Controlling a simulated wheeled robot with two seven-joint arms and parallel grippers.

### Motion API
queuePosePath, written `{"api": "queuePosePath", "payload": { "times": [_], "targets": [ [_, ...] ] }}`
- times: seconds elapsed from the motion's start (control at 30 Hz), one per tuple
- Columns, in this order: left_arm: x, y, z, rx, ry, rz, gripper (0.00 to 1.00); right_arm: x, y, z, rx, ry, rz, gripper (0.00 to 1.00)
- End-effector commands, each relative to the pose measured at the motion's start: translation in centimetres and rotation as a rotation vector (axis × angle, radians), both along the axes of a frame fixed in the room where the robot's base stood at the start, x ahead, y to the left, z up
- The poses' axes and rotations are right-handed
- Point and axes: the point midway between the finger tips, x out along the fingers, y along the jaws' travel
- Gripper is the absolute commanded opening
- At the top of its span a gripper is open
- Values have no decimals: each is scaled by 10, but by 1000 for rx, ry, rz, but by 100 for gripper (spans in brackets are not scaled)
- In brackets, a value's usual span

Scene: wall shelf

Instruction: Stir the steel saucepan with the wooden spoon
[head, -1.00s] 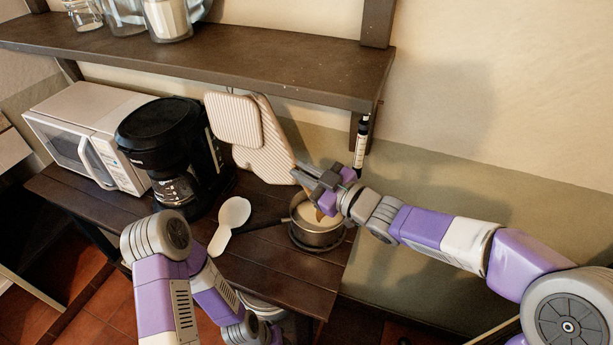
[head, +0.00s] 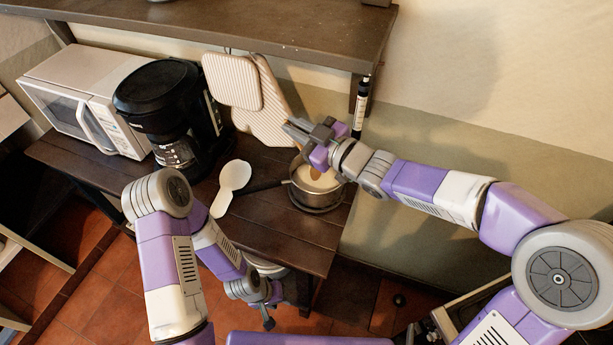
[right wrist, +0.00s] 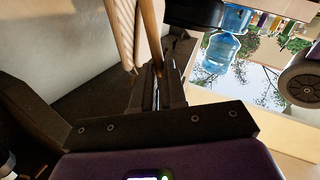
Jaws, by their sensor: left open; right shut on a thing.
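The steel saucepan (head: 316,200) stands upright on the dark wooden table near its right end, its black handle pointing left. It holds something pale. My right gripper (head: 300,130) is above the pan's back rim, shut on the wooden spoon (head: 316,173). The spoon's lower part shows inside the pan's opening; whether it touches the bottom is hidden. In the right wrist view the spoon's handle (right wrist: 152,38) rises from between the fingers. My left gripper (head: 267,311) is open and empty, low in front of the table's edge, away from the pan.
A white spoon rest (head: 233,178) lies left of the pan. A black coffee maker (head: 165,105) and a microwave (head: 85,95) stand further left. Cutting boards (head: 275,122) and a small dark bottle-like item (head: 360,108) are behind the pan, below the shelf (head: 220,35).

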Motion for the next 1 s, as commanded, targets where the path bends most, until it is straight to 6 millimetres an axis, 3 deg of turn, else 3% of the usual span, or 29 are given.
{"api": "queuePosePath", "payload": {
  "times": [0.7, 1.0],
  "targets": [
    [0, 0, 35, 0, 0, 0, 43, -14, 15, 57, 1, -1, 0, 0],
    [0, 0, 36, 0, 0, 0, 43, -15, 16, 59, 1, -1, 0, 0]
  ]
}}
